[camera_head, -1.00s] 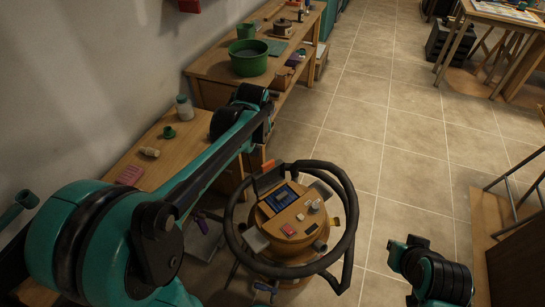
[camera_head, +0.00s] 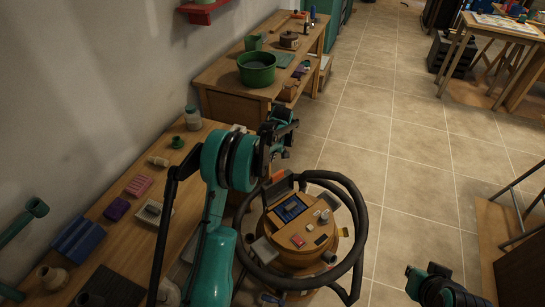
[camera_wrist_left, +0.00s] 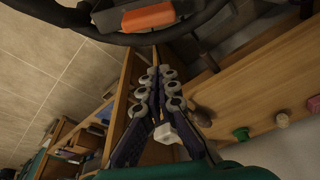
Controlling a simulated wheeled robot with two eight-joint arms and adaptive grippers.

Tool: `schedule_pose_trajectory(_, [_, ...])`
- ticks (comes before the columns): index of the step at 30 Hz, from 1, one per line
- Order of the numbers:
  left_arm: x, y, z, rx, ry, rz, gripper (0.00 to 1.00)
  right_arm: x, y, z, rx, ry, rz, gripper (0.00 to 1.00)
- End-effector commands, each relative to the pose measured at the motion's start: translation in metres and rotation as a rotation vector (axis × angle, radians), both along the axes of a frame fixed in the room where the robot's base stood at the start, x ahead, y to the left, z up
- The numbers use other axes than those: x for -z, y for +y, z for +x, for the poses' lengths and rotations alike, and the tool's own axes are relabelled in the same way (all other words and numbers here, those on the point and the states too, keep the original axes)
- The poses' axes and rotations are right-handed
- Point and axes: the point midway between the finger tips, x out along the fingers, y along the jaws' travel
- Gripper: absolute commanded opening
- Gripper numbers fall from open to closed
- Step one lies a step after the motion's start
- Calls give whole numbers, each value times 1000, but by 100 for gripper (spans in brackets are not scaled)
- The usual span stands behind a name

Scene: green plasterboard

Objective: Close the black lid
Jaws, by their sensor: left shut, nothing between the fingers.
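A round wooden-topped machine (camera_head: 318,224) stands on the floor at the centre of the head view, ringed by a thick black hose. A dark flap (camera_head: 280,189) stands raised at the back left of its top, behind a small screen; it looks like the black lid, open. My left gripper (camera_head: 281,150) is above and behind this flap, apart from it. In the left wrist view its fingers (camera_wrist_left: 160,78) are shut and empty, with an orange block on a black part (camera_wrist_left: 150,17) beyond them. My right arm's end (camera_head: 432,283) shows at the lower right; its fingers are unclear.
A wooden bench (camera_head: 118,236) with small items runs along the left wall. Another bench behind holds a green tub (camera_head: 257,69). The hose (camera_head: 352,266) loops around the machine's top.

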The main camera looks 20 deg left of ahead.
Motion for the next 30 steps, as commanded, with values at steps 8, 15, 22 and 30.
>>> schedule_pose_trajectory(8, [45, -1, 1, 5, -1, 0, 0, 24, 0, 0, 0, 0, 0, 0])
schedule_pose_trajectory(15, [41, -23, -11, 2, 0, 0, 0, 31, 0, 0, 0, 0, 0, 0])
schedule_pose_trajectory(22, [39, -26, -13, 1, -1, 0, 0, 31, 0, 0, 0, 0, 0, 0])
schedule_pose_trajectory(30, [39, -26, -13, 2, 0, 0, 0, 31, 0, 0, 0, 0, 0, 0])
